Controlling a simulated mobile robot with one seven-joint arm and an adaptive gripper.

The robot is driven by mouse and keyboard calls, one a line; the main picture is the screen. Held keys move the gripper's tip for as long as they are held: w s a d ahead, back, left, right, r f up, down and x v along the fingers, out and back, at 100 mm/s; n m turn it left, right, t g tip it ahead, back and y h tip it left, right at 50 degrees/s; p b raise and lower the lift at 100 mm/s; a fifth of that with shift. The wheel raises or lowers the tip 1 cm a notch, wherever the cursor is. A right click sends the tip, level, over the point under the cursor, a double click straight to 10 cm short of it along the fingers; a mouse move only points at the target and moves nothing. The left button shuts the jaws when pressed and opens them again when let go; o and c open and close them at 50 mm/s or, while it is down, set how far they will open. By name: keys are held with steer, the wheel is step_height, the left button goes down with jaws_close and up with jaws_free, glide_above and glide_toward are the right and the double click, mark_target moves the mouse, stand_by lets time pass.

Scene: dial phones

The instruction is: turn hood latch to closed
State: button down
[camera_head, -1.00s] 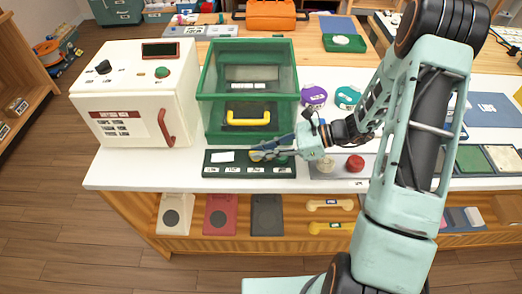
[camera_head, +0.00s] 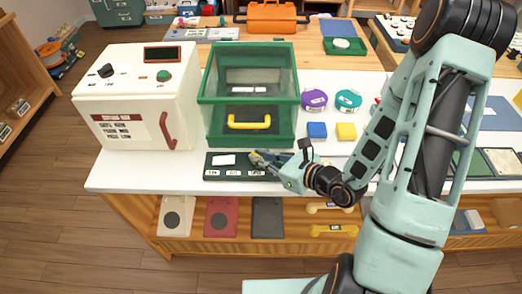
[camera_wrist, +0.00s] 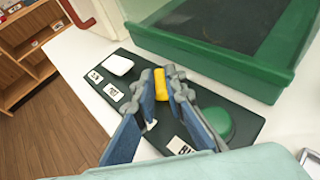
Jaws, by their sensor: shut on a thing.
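A dark green panel (camera_head: 213,173) lies on the white counter before the green-framed clear hood (camera_head: 222,138), which has a yellow handle (camera_head: 249,121). The hood looks down. In the wrist view, the panel (camera_wrist: 128,83) carries a white switch (camera_wrist: 118,64), a yellow lever (camera_wrist: 178,147) that seems to be the hood latch, and a green round button (camera_wrist: 218,122). My gripper (camera_head: 256,158) is over the panel's right half. In the wrist view its blue-padded fingers (camera_wrist: 169,77) are shut on the yellow lever. The labels are too blurred to read.
A white machine (camera_head: 140,100) with a red handle stands left of the hood. Purple (camera_head: 314,99) and teal (camera_head: 347,99) round things and blue (camera_head: 317,130) and yellow (camera_head: 346,131) blocks lie right of it. My arm covers the counter's right part.

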steer(key=m+t+h+p, duration=0.1)
steer(key=p, duration=0.1)
steer(key=m+h+p, duration=0.1)
steer(key=p, duration=0.2)
steer(key=shift+s+a+r+m+t, duration=0.2)
steer(key=shift+r+m+t, duration=0.1)
steer(key=shift+t, duration=0.1)
steer(key=m+h+p, duration=0.1)
steer(key=m+t+h+p, duration=0.1)
steer(key=p, duration=0.1)
steer(key=shift+a+h, duration=0.1)
steer(key=shift+h, duration=0.2)
steer(key=m+h+p, duration=0.1)
steer(key=m+t+h+p, duration=0.1)
steer(key=m+h+p, duration=0.1)
steer(key=shift+a+f+h+p, duration=0.15)
steer(key=shift+h+p, duration=0.15)
steer(key=shift+m+t+h, duration=0.4)
steer(key=shift+m+h, duration=0.3)
steer(key=shift+m, duration=0.1)
steer(key=shift+w+a+m+h+p, duration=0.1)
steer(key=shift+m+h+p, duration=0.3)
steer(key=shift+m+h, duration=0.15)
steer(key=c, duration=2)
jaws_free()
steer(key=shift+f+n+y+b, duration=0.1)
steer(key=shift+n+y+b, duration=0.5)
steer(key=shift+n+y, duration=0.6)
